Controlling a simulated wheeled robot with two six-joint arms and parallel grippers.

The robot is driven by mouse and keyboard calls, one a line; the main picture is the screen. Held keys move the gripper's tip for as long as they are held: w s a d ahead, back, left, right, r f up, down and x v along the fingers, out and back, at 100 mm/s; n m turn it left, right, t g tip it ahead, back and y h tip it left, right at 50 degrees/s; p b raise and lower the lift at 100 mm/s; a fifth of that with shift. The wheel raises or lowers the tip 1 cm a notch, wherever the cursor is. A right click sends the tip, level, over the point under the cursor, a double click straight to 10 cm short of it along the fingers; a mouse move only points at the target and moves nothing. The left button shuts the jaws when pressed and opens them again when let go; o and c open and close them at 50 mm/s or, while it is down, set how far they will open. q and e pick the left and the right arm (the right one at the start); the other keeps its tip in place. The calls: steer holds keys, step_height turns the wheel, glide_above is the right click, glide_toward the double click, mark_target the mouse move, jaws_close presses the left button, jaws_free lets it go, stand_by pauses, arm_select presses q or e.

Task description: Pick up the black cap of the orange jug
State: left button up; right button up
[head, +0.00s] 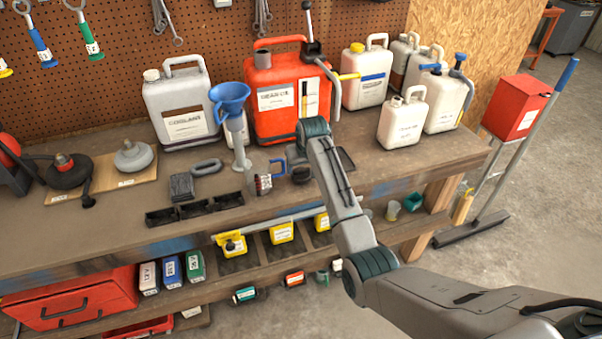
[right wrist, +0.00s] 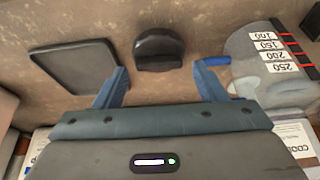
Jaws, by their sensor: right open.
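The orange jug (head: 262,90) stands at the back of the workbench, with a white label on its front. A round black cap (head: 301,175) lies on the bench in front of it. In the right wrist view the black cap (right wrist: 158,48) sits just beyond the space between the two blue fingertips. My right gripper (right wrist: 163,76) is open and empty, with a finger toward each side of the cap. In the head view my arm hides most of this gripper. My left gripper is not in view.
A clear measuring jug (right wrist: 268,62) with a blue handle stands close to one finger. A flat black square piece (right wrist: 75,66) lies near the other. A coolant jug (head: 180,105), a blue funnel (head: 230,98) and white jugs (head: 403,120) line the back.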

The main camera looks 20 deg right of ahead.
mark_target(302, 170)
steer(key=shift+p+x, duration=0.4)
steer(key=shift+x, duration=1.4)
steer(key=shift+c, duration=0.5)
steer(key=c, duration=0.5)
